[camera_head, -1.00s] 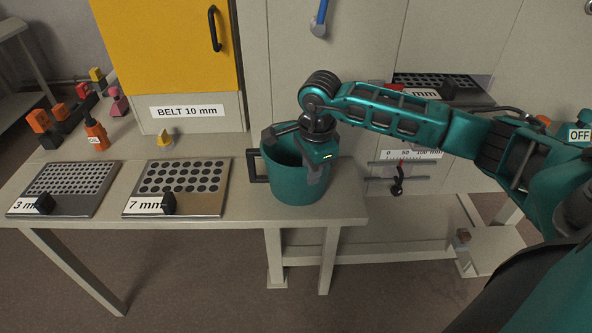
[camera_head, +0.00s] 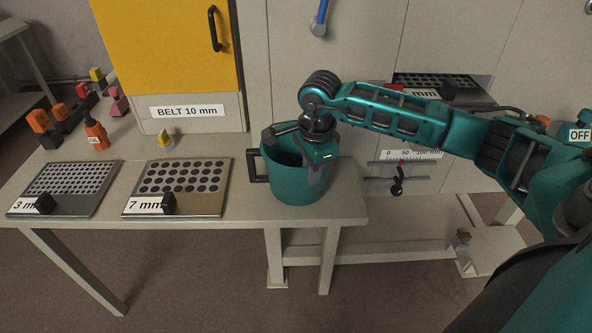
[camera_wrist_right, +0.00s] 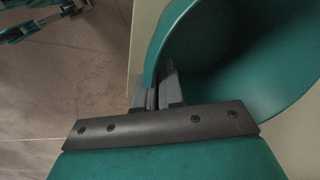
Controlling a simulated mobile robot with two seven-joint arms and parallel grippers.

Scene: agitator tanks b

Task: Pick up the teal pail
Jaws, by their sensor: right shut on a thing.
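My right gripper (camera_head: 318,178) comes down over the pail's right rim in the head view. In the right wrist view the gripper's fingers (camera_wrist_right: 157,92) are shut on the pail's wall (camera_wrist_right: 178,32), one finger inside and one outside. The pail looks empty where its inside shows. My left gripper is not in view.
Two perforated plates, labelled 3 mm (camera_head: 75,179) and 7 mm (camera_head: 186,178), lie left of the pail. An orange oil bottle (camera_head: 95,134) and a small yellow piece (camera_head: 165,140) stand behind them. A cabinet (camera_head: 330,80) rises close behind the pail. The bench's right edge is near.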

